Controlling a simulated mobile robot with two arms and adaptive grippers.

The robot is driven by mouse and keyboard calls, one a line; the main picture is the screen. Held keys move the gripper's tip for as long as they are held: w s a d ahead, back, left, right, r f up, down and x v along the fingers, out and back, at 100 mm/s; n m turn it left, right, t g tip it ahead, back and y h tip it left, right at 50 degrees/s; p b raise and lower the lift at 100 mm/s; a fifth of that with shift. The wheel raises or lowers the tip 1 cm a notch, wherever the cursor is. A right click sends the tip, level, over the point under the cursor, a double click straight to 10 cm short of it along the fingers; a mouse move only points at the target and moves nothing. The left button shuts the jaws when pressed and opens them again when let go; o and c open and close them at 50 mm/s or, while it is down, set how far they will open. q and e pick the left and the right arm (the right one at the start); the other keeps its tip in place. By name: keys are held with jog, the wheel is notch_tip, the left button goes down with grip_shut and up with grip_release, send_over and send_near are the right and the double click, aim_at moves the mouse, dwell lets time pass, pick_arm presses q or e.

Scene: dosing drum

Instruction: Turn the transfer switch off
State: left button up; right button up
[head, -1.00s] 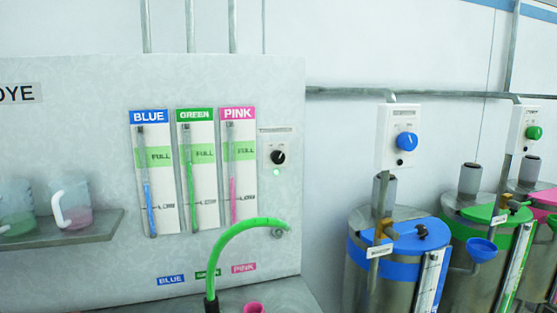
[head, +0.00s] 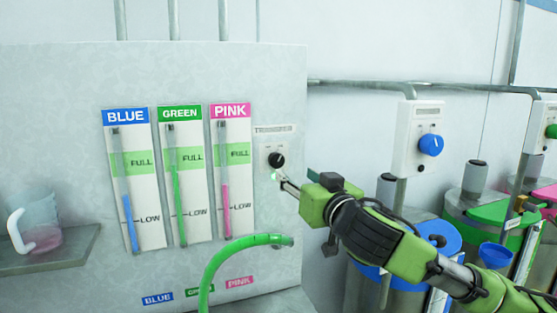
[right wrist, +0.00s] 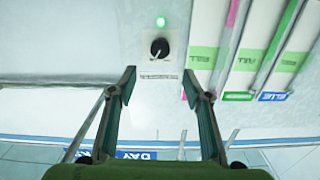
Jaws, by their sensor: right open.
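The transfer switch is a black round knob (head: 276,159) on a white plate on the grey panel, right of the pink gauge. A lit green lamp just below it is partly covered by my fingertips in the head view. My right gripper (head: 284,184) reaches in from the right, its tips just below and right of the knob. In the right wrist view, which is upside down, the knob (right wrist: 160,47) lies beyond and between the two spread fingers of my gripper (right wrist: 160,80). Nothing is held. The knob has a white pointer line. My left gripper is out of view.
Blue, green and pink level gauges (head: 178,175) hang left of the switch. A green hose (head: 225,255) arches below it. A shelf (head: 50,255) with a beaker is at the left. A blue knob box (head: 415,160) and drums stand at the right.

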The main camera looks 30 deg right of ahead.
jog(key=p, duration=0.3)
send_near(278, 162)
jog(key=x, duration=0.2)
jog(key=p+x, duration=0.1)
jog(key=x, duration=0.4)
jog(key=shift+w+r+p, duration=0.2)
jog(key=shift+p, duration=0.1)
jog(key=shift+w+d+f, duration=0.1)
jog(key=shift+w+d, duration=0.1)
jog(key=shift+w, duration=0.55)
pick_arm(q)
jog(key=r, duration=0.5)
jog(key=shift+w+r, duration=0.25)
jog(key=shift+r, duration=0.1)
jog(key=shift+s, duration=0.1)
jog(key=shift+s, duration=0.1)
pick_arm(e)
jog(key=c, duration=1.1)
